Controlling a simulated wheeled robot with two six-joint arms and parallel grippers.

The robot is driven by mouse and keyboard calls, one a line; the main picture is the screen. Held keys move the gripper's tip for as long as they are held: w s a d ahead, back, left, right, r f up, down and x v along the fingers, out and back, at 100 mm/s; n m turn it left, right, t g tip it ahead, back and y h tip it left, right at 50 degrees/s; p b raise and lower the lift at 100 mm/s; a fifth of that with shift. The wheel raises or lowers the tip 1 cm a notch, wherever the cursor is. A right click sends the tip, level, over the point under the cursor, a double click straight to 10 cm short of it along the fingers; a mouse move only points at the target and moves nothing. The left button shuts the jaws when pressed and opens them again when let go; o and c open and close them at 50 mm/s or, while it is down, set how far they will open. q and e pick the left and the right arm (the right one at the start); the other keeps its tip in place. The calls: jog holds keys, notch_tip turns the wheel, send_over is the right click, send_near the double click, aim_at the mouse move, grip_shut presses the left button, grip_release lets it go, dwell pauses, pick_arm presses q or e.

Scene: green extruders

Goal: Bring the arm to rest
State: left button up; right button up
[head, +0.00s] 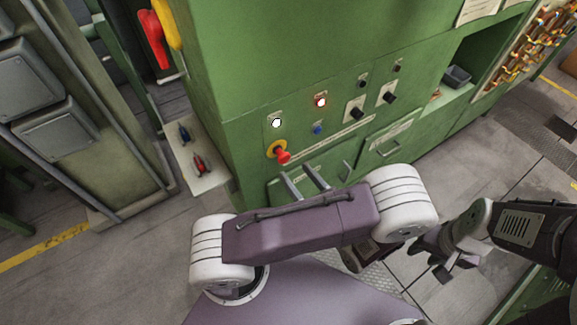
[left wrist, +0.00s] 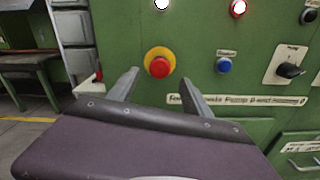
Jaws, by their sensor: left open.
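My left arm (head: 300,222), with purple links and white joints, crosses the middle of the head view in front of the green cabinet. My left gripper (head: 297,173) is open and empty, its two grey fingers pointing at the panel. In the left wrist view the fingers (left wrist: 160,78) stand apart, below and to either side of a red mushroom button on a yellow ring (left wrist: 159,64). No contact with the button shows. My right gripper (head: 444,262) is low at the right in the head view, dark and partly hidden; its opening is unclear.
The green cabinet (head: 270,60) carries a lit white lamp (head: 276,123), a lit red lamp (head: 320,102), a blue button (head: 318,129) and black knobs. A small shelf (head: 205,178) with two tools stands left of it. Grey floor (head: 110,270) is clear at the lower left.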

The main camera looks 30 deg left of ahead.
pick_arm(q)
jog(key=v, duration=0.3)
dwell(0.5)
